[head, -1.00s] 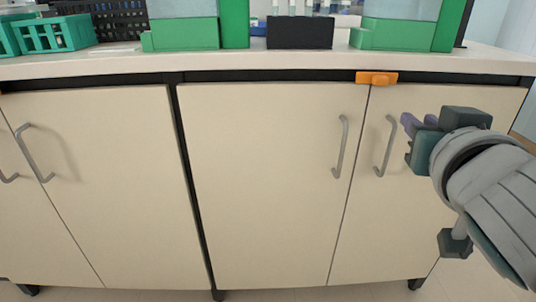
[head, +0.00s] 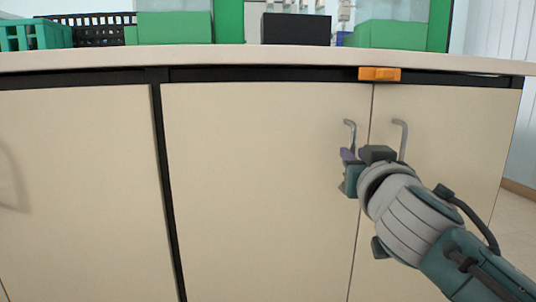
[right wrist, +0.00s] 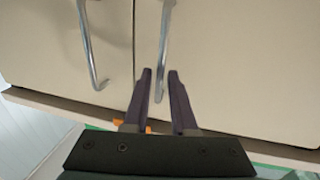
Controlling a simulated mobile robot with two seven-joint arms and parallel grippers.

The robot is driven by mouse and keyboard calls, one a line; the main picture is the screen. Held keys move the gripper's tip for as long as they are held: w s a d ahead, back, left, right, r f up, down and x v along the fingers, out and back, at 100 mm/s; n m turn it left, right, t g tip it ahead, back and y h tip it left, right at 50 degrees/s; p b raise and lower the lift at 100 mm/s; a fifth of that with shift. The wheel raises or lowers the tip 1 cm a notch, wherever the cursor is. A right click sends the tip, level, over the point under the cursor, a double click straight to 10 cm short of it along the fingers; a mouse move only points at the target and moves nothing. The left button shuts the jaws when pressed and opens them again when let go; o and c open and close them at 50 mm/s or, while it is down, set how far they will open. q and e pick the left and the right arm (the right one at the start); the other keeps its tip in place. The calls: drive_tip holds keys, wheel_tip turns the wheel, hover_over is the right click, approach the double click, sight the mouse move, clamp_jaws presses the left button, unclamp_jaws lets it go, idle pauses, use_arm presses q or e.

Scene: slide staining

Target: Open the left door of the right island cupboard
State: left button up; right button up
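The left door (head: 255,180) of the right island cupboard is a closed cream panel with a grey bar handle (head: 351,130) near its right edge. My right gripper (head: 347,160) is at the lower part of this handle, which it partly hides. In the right wrist view, turned upside down, the gripper (right wrist: 160,74) is open, with a gap between its dark fingers. The left door's handle (right wrist: 164,40) lines up with that gap; I cannot tell whether it is fully between the fingers. My left gripper is out of view.
The closed right door (head: 445,140) has its own handle (head: 402,140) close to my gripper. An orange block (head: 379,74) sits under the countertop (head: 240,60) above the door seam. Green and black holders (head: 296,29) stand on top.

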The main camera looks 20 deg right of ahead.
drive_tip(key=shift+x, duration=1.3)
clamp_jaws()
idle(0.5)
